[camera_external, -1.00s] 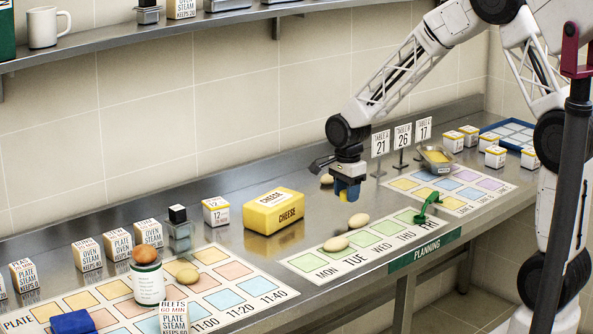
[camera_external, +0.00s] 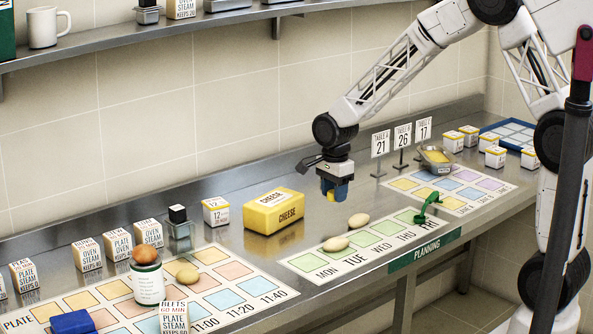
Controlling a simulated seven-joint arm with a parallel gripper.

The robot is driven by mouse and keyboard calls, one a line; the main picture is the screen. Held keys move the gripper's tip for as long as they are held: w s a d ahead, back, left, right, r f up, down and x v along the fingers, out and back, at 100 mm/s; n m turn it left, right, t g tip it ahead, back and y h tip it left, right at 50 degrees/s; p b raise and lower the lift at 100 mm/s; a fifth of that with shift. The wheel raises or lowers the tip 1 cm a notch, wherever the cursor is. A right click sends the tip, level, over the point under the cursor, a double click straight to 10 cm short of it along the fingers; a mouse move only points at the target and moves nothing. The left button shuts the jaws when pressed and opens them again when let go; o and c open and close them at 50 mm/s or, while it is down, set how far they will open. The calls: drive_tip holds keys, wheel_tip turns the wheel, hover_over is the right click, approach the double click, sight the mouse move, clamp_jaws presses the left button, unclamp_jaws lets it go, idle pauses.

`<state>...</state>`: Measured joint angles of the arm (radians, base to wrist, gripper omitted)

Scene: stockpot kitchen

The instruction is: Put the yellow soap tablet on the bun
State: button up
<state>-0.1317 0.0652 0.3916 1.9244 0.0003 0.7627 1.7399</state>
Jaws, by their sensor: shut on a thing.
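My gripper (camera_external: 335,194) is above the steel counter, right of the cheese block, with its blue fingers pointing down. It is shut on a small yellow thing, which looks like the yellow soap tablet; the fingers hide most of it. A browner round one (camera_external: 144,256) sits on a white can. I cannot tell which is the task's bun.
A yellow cheese block (camera_external: 274,212) stands left of my gripper. Table number signs (camera_external: 403,140) and a small metal tray (camera_external: 436,158) stand to the right. A green spoon-like item (camera_external: 427,208) lies on the weekday strip (camera_external: 310,264). Bare counter lies between cheese and strip.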

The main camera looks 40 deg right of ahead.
drive_tip(key=s+a+r+n, duration=0.1)
drive_tip(key=s+a+r, duration=0.15)
drive_tip(key=a, duration=0.95)
drive_tip(key=s+a+r, duration=0.2)
drive_tip(key=a+r, duration=0.2)
drive_tip(key=a, duration=0.9)
drive_tip(key=s+a+r+n, duration=0.1)
drive_tip(key=s+a+r, duration=0.2)
drive_tip(key=a, duration=0.9)
drive_tip(key=s+a+r, duration=0.4)
drive_tip(key=s+a, duration=0.4)
drive_tip(key=a, duration=0.4)
drive_tip(key=shift+a, duration=0.2)
drive_tip(key=shift+a, duration=0.1)
hover_over(143, 247)
drive_tip(key=shift+f, duration=0.75)
drive_tip(key=shift+f, duration=0.1)
drive_tip(key=shift+f, duration=1.7)
drive_tip(key=shift+f, duration=0.1)
